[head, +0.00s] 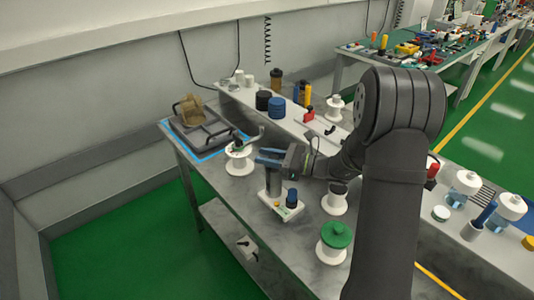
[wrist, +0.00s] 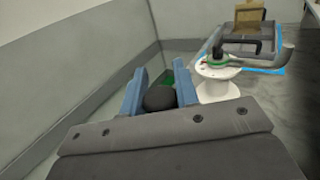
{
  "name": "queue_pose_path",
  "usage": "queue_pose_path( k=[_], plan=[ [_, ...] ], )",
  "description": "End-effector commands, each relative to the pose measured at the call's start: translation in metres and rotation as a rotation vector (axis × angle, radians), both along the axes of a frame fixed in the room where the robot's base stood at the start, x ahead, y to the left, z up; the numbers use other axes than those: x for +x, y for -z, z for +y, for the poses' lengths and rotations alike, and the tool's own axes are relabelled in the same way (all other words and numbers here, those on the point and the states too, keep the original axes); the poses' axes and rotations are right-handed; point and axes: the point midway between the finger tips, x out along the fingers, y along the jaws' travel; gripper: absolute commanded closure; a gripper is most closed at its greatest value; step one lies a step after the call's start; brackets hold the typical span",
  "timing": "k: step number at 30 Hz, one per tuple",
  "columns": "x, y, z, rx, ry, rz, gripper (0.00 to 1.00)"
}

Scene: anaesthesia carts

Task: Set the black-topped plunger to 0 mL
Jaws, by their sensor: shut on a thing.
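My gripper (head: 268,157) with its blue fingers is over the near table. In the wrist view my gripper (wrist: 160,92) has a finger on each side of a round black top (wrist: 160,98), the black-topped plunger, and is shut on it. In the head view the gripper hides that top. A grey upright cylinder (head: 273,183) stands directly below the fingers on a white base, beside a dark blue-capped piece (head: 292,199). I cannot read any scale or mL mark.
A white spool-shaped stand (head: 239,166) is left of the gripper. A black-topped white stand (head: 335,203) and a green-topped one (head: 335,238) are to the right. A grey tray (head: 205,138) lies on a blue-edged mat at the table's far end.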

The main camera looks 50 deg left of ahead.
Motion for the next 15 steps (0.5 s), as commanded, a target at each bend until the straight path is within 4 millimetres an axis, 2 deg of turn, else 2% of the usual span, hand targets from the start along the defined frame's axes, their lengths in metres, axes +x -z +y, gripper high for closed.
queue_pose_path(
  k=[3,4,7,15],
  plan=[
    [-0.0007,0.0065,-0.0013,-0.015,0.001,0.003,1.0],
    [-0.0007,0.0068,-0.0014,-0.016,0.002,0.004,0.7],
    [-0.0007,0.0061,-0.0013,-0.014,0.001,0.004,0.51],
    [-0.0003,0.0041,-0.0011,-0.01,0.001,0.003,0.5]
  ],
)
